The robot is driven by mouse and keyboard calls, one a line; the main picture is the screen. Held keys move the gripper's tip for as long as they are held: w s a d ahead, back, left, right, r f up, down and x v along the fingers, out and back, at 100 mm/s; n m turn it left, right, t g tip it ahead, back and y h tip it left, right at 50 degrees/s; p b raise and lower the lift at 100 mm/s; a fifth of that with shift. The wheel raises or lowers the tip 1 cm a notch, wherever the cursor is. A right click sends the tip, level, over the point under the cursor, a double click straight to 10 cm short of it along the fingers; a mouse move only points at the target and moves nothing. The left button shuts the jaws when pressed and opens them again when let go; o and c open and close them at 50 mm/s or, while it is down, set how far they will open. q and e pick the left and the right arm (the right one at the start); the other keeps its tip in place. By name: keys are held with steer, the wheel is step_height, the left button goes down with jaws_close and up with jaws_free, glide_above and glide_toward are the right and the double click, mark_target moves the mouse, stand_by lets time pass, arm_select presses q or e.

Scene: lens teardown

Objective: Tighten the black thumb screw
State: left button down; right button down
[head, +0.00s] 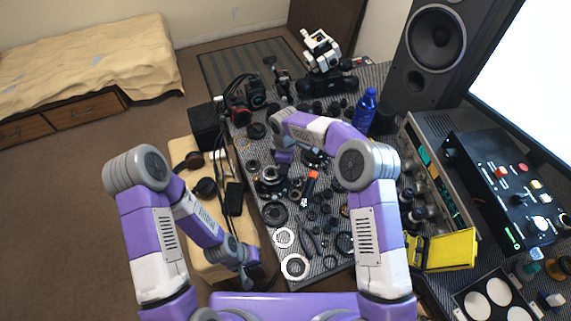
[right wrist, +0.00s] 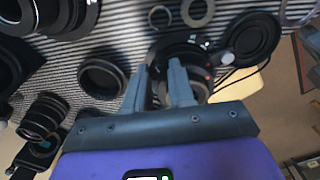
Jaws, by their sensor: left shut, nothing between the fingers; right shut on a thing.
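My right gripper (right wrist: 160,72) reaches down among dark lens parts on the striped mat (head: 280,270). Its fingers are shut on a small dark part that they mostly hide. I cannot tell for certain that this is the black thumb screw. A dark round lens assembly (right wrist: 188,48) with small red marks lies right at the fingertips; it also shows in the head view (head: 269,175), just below the right gripper (head: 283,166). My left gripper (head: 252,277) is low at the mat's left edge, shut and empty, away from the assembly.
Many loose black rings and lens barrels crowd the mat. A blue bottle (head: 364,110), a speaker (head: 436,60) and a grey instrument box (head: 436,165) stand along the right side. A yellow tray (head: 449,250) is at lower right. The carpet at left is open.

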steer(key=shift+m, duration=0.3)
steer(key=c, duration=0.9)
jaws_free()
steer(key=shift+c, duration=0.2)
step_height(320, 180, up, 8)
steer(key=shift+f+p, duration=0.2)
steer(key=shift+p, duration=0.45)
